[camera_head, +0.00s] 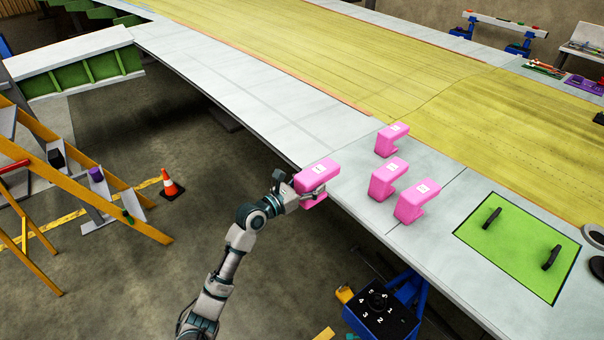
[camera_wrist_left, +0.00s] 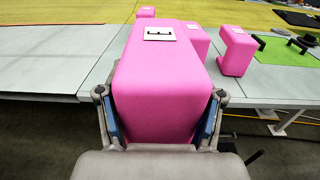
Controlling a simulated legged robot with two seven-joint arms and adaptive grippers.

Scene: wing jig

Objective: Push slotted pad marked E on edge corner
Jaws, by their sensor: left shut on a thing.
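A pink slotted pad (camera_head: 317,174) is in my left gripper (camera_head: 293,194), at the near edge of the grey wing border (camera_head: 351,184). In the left wrist view the pad (camera_wrist_left: 160,75) is large, and its white label on top reads like an E turned sideways. Both fingers of the left gripper (camera_wrist_left: 160,108) press on its sides. The pad's far end reaches the grey edge; whether its slot is around the edge is hidden. My right gripper is not in view.
Three more pink slotted pads (camera_head: 391,139), (camera_head: 387,178), (camera_head: 415,201) stand on the grey surface to the right. A green panel with black handles (camera_head: 520,246) lies further right. A blue numbered box (camera_head: 381,314) is below the edge. An orange cone (camera_head: 171,184) and a yellow ladder (camera_head: 85,177) stand left.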

